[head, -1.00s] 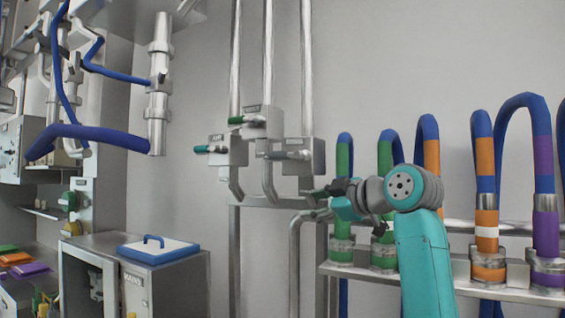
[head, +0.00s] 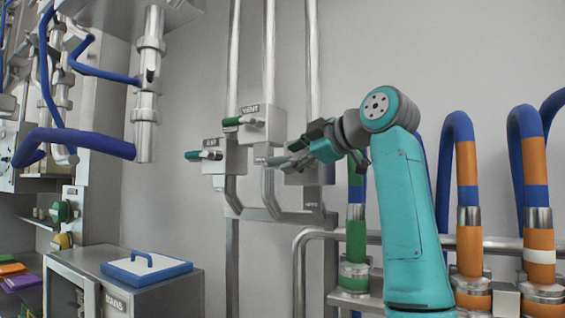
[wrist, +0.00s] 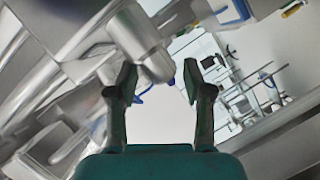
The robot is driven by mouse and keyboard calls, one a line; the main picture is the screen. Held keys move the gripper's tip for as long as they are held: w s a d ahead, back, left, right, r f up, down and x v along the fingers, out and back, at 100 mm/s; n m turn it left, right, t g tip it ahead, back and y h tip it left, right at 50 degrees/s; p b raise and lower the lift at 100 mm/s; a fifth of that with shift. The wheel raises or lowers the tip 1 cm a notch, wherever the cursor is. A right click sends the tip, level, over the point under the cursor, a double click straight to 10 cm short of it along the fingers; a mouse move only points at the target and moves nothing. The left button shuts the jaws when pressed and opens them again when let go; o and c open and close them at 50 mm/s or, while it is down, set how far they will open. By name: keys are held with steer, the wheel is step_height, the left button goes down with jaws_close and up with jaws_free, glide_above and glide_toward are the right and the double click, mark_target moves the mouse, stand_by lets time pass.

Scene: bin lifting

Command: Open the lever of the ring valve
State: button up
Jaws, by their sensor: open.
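Three valve boxes sit on vertical pipes on the wall. The right box (head: 316,177) has a grey lever (head: 262,153) pointing left, partly behind my gripper; I cannot read its name label. The middle box (head: 262,124), marked VENT, has a green-tipped lever, and so does the left box (head: 226,157). My gripper (head: 284,160) is at the front of the right box, close to its lever. In the wrist view my gripper (wrist: 160,80) is open, with a grey cylindrical part (wrist: 155,64) beside the left fingertip, partly between the fingers. Contact cannot be told.
Blue hoses with orange and green bands (head: 467,190) stand in a row at right, close to my arm. A steel cabinet (head: 165,295) with a blue-rimmed lid (head: 147,268) stands lower left. Blue hoses hang from equipment at upper left (head: 75,140).

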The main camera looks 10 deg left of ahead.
mark_target(290, 158)
steer(key=shift+x, duration=2.1)
jaws_close()
